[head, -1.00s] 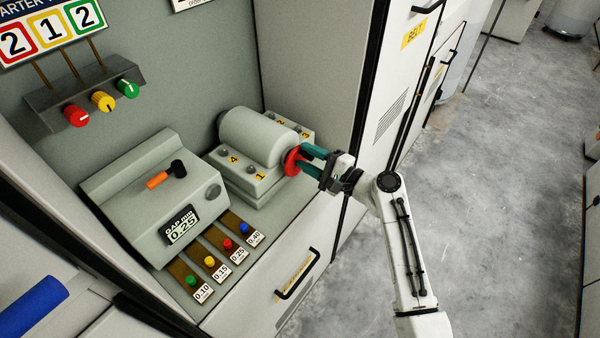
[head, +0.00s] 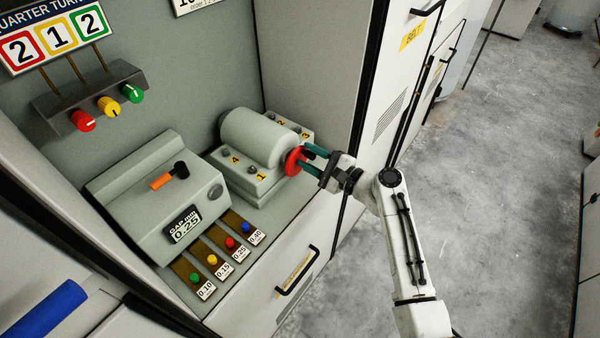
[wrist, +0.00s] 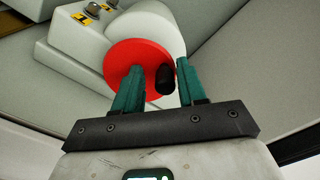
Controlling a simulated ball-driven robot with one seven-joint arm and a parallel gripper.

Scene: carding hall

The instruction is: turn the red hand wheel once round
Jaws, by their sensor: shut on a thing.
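The red hand wheel (head: 292,161) sits on the end of a grey rounded drum housing (head: 258,138) on a block in the cabinet. In the wrist view the wheel (wrist: 124,56) shows as a red disc with a black handle (wrist: 165,80) standing out from its face. My gripper (head: 305,157) is at the wheel from the right. Its two green fingers straddle the black handle and the gripper is shut on the wheel's handle. The right finger is close against the handle in the wrist view; the contact at the left finger is not clear.
The block carries numbered marks and small studs. A sloped grey box with a black-and-orange lever (head: 169,176) and a 0.25 display (head: 184,228) stands left of the wheel. Several coloured pegs are in front. A black drawer handle (head: 298,272) lies below. Open floor (head: 490,200) is at the right.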

